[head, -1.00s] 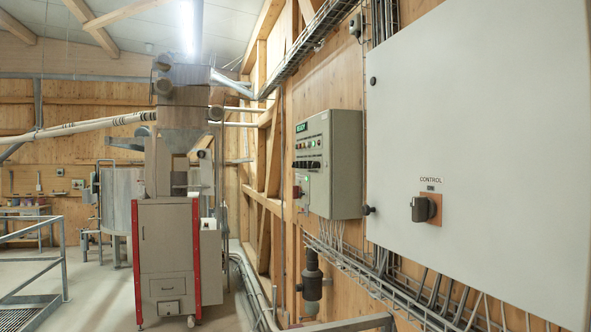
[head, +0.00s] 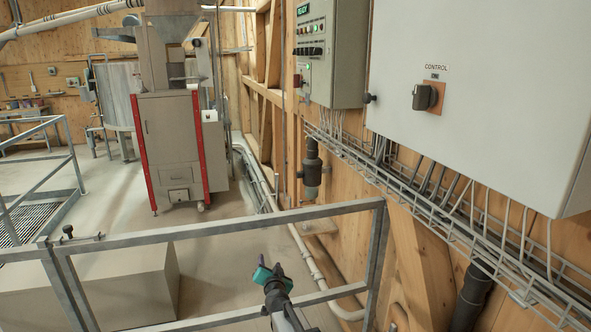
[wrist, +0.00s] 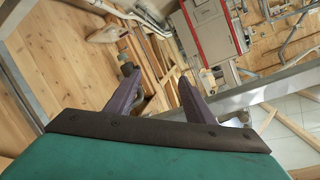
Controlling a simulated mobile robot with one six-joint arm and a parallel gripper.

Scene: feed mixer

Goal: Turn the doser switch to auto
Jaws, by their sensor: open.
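A grey panel box (head: 346,55) hangs on the wooden wall at the upper middle of the head view. Its front face carries a green READY display (head: 303,10), small lit buttons and a row of black switches (head: 308,51). The switch labels are too small to read, so I cannot tell which one is the doser switch. My gripper (head: 279,267) is low at the bottom middle, far below and in front of the panel. In the wrist view my gripper (wrist: 157,76) has its two fingers apart with nothing between them.
A large cabinet (head: 480,90) with a CONTROL rotary switch (head: 425,97) is at the right. A metal railing (head: 225,225) crosses behind my gripper. A wire cable tray (head: 430,205) runs below the boxes. A machine with red edges (head: 172,140) stands on open floor at the left.

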